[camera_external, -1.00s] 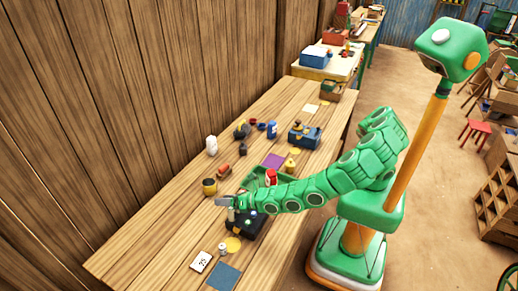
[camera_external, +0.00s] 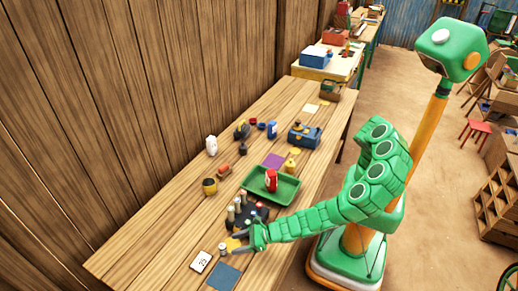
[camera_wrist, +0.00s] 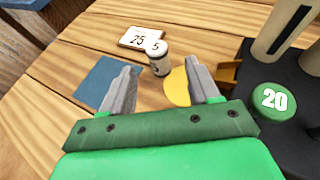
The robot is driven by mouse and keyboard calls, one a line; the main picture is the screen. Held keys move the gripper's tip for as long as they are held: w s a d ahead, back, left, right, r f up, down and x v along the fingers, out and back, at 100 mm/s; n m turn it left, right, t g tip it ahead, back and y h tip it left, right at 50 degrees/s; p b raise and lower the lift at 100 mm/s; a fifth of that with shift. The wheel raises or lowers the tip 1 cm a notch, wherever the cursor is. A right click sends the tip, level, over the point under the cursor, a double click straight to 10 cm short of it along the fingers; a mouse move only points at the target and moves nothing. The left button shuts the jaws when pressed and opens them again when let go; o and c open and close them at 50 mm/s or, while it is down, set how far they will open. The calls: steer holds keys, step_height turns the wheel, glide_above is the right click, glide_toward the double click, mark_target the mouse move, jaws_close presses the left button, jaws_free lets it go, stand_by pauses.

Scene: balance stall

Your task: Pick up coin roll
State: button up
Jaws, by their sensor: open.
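A small pale cylinder with a "5" on its top, which looks like the coin roll (camera_wrist: 159,60), stands upright on the wooden table. It also shows in the external view (camera_external: 222,249), near the table's front end. My gripper (camera_external: 236,246) is low over the table, just right of the roll. In the wrist view my gripper (camera_wrist: 161,68) has its two grey fingers spread apart, with nothing between them. The roll stands beyond the fingertips, roughly in line with the gap, apart from both fingers.
A white "25" card (camera_wrist: 138,38) lies behind the roll. A blue square (camera_wrist: 103,80) and a yellow disc (camera_wrist: 178,88) lie flat beside it. A green tray (camera_external: 288,193) stands farther back.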

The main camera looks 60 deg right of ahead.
mark_target(223, 250)
steer(key=shift+a+x, duration=0.2)
steer(key=shift+x, duration=2.5)
steer(key=shift+r, duration=0.15)
steer(key=shift+c, duration=0.4)
jaws_close()
